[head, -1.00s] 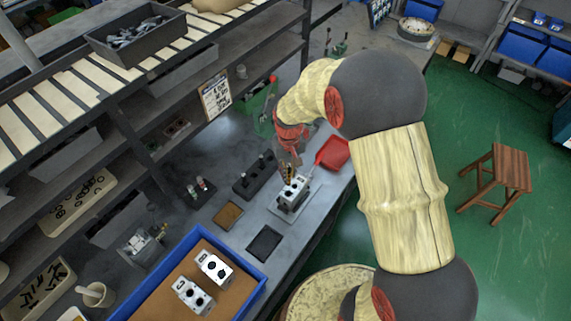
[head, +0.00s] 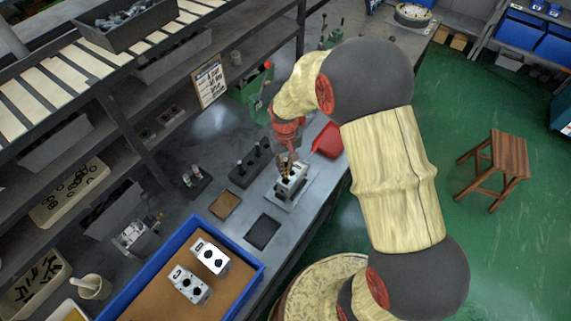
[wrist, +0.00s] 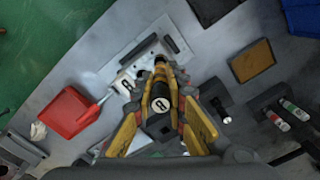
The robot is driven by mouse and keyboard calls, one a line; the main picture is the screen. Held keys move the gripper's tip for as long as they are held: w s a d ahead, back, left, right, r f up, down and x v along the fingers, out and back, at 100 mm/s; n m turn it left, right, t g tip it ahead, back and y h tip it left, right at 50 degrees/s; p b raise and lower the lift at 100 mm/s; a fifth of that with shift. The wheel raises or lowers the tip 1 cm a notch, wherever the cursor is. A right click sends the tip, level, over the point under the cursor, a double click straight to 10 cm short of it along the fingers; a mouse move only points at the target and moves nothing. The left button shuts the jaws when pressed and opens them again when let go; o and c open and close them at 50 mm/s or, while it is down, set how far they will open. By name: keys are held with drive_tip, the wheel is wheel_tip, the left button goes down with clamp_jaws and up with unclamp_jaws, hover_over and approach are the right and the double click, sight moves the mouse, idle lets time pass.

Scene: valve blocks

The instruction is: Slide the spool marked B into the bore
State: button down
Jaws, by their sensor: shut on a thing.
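My gripper (wrist: 161,110) is shut on the spool (wrist: 162,104), a dark cylinder with a round white mark on its end that faces the wrist camera. The mark looks like a B but is small. The pale valve block (head: 296,172) sits on a light plate on the bench; its marked face also shows in the wrist view (wrist: 124,83). In the head view my gripper (head: 288,163) is right above the block, with the fingers close to its top. The spool's far end and the bore are hidden by the fingers, so I cannot tell how far it is in.
A black rack (head: 243,174) with upright pieces stands left of the block. A red scoop-like bin (head: 328,139) is close on the right. A brown pad (head: 224,204) and a black pad (head: 262,232) lie in front. A blue tray (head: 252,284) holds two more blocks.

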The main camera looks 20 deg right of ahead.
sight(285, 159)
drive_tip(key=shift+f, duration=0.7)
drive_tip(key=shift+f+b, duration=1.8)
drive_tip(key=shift+f, duration=1)
idle(1.1)
drive_tip(key=c, duration=1.7)
unclamp_jaws()
wheel_tip(285, 159, up, 12)
drive_tip(key=shift+w+f, duration=0.1)
drive_tip(key=shift+w, duration=0.05)
